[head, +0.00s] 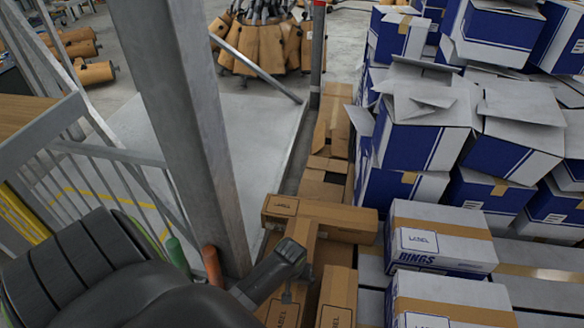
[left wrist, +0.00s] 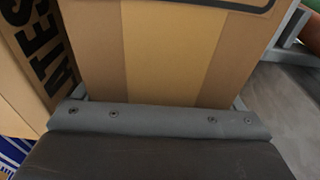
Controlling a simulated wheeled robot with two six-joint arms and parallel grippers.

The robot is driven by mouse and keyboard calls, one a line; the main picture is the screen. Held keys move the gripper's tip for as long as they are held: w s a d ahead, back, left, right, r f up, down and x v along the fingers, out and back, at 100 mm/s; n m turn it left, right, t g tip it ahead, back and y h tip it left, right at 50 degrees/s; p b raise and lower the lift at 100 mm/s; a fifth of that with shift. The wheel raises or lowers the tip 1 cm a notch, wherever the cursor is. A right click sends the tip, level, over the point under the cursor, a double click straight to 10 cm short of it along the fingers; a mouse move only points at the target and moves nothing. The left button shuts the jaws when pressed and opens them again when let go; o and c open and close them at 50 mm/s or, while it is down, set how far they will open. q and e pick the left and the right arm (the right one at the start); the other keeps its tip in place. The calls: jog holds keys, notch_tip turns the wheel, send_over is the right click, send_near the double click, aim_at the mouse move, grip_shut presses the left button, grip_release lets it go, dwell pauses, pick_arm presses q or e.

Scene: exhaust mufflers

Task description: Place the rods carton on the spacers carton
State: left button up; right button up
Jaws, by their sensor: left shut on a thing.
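My left gripper (head: 286,272) reaches in from the lower left to a group of brown taped cartons. In the left wrist view its jaws (left wrist: 160,110) are shut on a brown carton (left wrist: 175,45) with a lighter tape band. That carton (head: 303,262) also shows beside the gripper in the head view. I cannot tell whether it is the rods carton, as no such name is readable. A long brown carton (head: 345,220) with a label lies just behind it. I cannot pick out the spacers carton by its print. My right gripper is not in view.
A brown carton (head: 338,296) stands close on the right. White-and-blue cartons, one marked RINGS (head: 440,232), stand further right, with a tall stack (head: 425,115) behind. A grey post (head: 190,120) and railing (head: 95,150) are on the left. Pale floor (head: 265,125) lies open beyond.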

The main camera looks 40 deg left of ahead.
pick_arm(q)
jog(key=shift+w+f, duration=0.1)
jog(key=shift+f, duration=1.1)
jog(key=shift+f, duration=0.15)
jog(key=o, duration=1.6)
jog(key=shift+c, duration=0.2)
